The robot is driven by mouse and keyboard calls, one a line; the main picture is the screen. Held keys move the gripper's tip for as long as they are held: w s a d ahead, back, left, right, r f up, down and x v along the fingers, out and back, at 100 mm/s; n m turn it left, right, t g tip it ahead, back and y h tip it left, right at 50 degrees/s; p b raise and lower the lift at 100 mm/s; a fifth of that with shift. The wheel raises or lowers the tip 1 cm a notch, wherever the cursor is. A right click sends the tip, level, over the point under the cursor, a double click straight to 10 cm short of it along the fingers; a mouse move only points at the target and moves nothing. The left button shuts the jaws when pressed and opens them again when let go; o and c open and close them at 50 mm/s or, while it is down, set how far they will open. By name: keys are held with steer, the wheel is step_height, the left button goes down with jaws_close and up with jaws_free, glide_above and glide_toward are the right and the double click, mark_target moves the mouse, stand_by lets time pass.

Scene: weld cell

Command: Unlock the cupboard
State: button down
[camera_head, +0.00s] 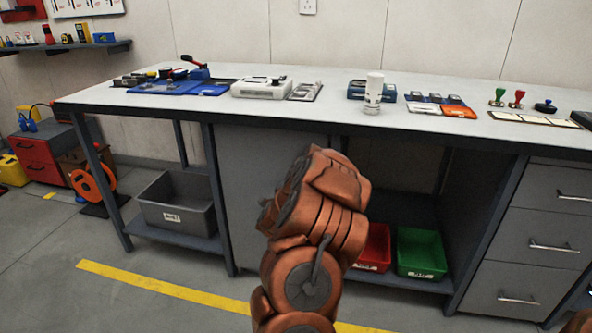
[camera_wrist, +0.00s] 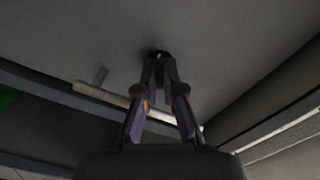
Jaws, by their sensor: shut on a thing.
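The cupboard's plain grey door (camera_head: 245,180) is under the workbench, partly hidden behind my arm. In the wrist view the same grey panel (camera_wrist: 225,55) fills the upper part. A pale bar handle (camera_wrist: 100,92) stands out from it and passes behind my fingers. My gripper (camera_wrist: 160,62) points at the panel, its fingertips close together on a small dark thing at the panel's surface. That thing is mostly hidden between the fingertips, and I cannot make out its shape or how it is turned. My gripper is hidden behind my arm in the head view.
The workbench top (camera_head: 330,116) overhangs the door and carries tools and boxes. Right of my arm is an open shelf with a red bin (camera_head: 375,248) and a green bin (camera_head: 420,252). A grey bin (camera_head: 180,205) sits on the left shelf. The floor ahead is clear.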

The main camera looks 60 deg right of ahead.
steer(key=n+p, duration=0.1)
steer(key=n, duration=0.1)
steer(key=n+p, duration=0.1)
steer(key=p, duration=0.1)
steer(key=n+p, duration=0.2)
steer(key=shift+r+n, duration=0.25)
steer(key=shift+n, duration=0.05)
steer(key=n+p, duration=0.3)
steer(key=shift+f+n+p, duration=0.15)
steer(key=shift+n+p, duration=0.9)
steer(key=shift+n, duration=0.35)
steer(key=c, duration=1.3)
jaws_free()
steer(key=shift+f, duration=0.1)
steer(key=shift+a, duration=0.1)
